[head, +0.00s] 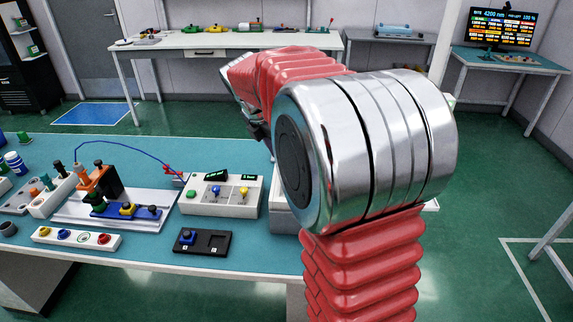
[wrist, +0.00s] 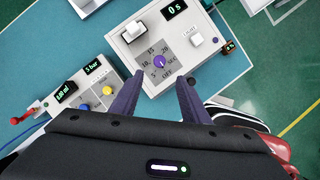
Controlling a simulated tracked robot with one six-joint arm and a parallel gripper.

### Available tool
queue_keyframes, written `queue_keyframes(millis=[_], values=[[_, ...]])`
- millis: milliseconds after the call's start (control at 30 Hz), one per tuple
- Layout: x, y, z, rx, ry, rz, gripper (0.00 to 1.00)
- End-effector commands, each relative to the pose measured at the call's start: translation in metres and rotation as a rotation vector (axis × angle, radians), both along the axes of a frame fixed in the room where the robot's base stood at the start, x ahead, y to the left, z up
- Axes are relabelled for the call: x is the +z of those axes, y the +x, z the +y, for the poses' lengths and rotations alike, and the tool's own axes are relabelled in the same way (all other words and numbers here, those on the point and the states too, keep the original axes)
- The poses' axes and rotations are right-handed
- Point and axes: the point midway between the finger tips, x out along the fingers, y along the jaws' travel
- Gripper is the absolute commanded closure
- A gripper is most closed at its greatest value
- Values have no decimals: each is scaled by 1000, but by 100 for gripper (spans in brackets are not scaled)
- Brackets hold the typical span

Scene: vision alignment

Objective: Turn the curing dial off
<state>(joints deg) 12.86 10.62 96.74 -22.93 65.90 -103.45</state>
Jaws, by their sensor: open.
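The curing dial (wrist: 159,62) is a small purple knob on a grey panel of a white box (wrist: 128,42) in the wrist view. Marks 5, 10, 15, 20, SEC and OFF surround it. Its pointer is too small to read surely. My gripper (wrist: 159,77) is open, with its two purple fingers reaching toward the dial from either side. It looks empty, and I cannot tell how high the fingertips are above the panel. In the head view my arm hides the dial and most of its box, and my fingers do not show.
The box also has a display reading 0 s (wrist: 174,9) and a white switch labelled LIGHT (wrist: 194,39). A white control box with knobs (head: 222,195) stands to its left. A black tray (head: 202,242) and a button strip (head: 76,238) lie nearer on the teal table.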

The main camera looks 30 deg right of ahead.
Motion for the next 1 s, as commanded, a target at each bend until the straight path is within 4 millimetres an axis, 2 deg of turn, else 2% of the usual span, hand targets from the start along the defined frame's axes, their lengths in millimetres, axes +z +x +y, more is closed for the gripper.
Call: queue_keyframes(millis=[100,233,800,1000], values=[[14,0,6,1,-1,-2,58],[21,-1,9,0,0,-1,58],[21,-1,9,-2,0,-1,58],[21,0,9,-78,5,-37,58]])
